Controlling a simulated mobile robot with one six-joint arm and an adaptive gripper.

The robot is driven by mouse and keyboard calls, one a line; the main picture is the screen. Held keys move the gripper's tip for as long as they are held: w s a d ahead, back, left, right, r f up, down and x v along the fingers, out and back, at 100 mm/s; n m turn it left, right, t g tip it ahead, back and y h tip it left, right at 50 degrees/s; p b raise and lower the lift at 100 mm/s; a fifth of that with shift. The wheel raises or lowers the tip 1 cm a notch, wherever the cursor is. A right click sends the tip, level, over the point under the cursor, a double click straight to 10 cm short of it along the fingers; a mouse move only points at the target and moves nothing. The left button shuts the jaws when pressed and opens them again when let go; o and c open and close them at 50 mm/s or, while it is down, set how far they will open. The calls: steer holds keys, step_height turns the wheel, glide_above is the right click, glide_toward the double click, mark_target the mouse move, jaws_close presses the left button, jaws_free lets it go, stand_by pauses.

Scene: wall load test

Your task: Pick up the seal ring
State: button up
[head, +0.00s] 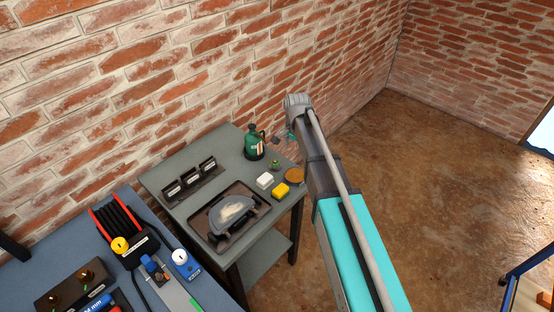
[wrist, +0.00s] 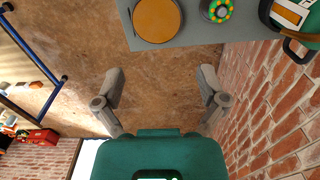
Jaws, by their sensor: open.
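No seal ring can be told for certain. A flat round orange-brown disc with a grey rim (head: 294,175) lies at the right corner of the grey side table (head: 225,147). The disc also shows at the top of the wrist view (wrist: 157,18). A small round green item with yellow dots (wrist: 215,10) is beside it, small in the head view (head: 275,163). My gripper (wrist: 161,75) is open and empty, its fingers wide apart over the floor, off the table edge. In the head view my arm hides most of the gripper.
A green bottle (head: 255,145), a white block (head: 264,180), a yellow block (head: 281,190) and a dark tray (head: 203,230) with a grey curved object (head: 235,213) are on the table. A labelled rack (head: 190,180) stands behind.

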steer(key=w+a+r+m+p, duration=0.1)
steer(key=w+a+m, duration=0.1)
steer(key=w+a, duration=0.3)
steer(key=shift+w+a+r+m, duration=0.3)
steer(key=shift+a+r+m, duration=0.1)
steer(key=shift+a, duration=0.65)
steer(key=shift+f, duration=0.15)
steer(key=b, duration=0.9)
glide_above(276, 161)
step_height(276, 161, down, 8)
steer(key=shift+w+f, duration=0.15)
steer(key=shift+f, duration=0.05)
steer(key=shift+f, duration=0.1)
steer(key=shift+f+b, duration=2.35)
steer(key=shift+f, duration=0.2)
steer(key=shift+c, duration=0.2)
steer(key=c, duration=0.8)
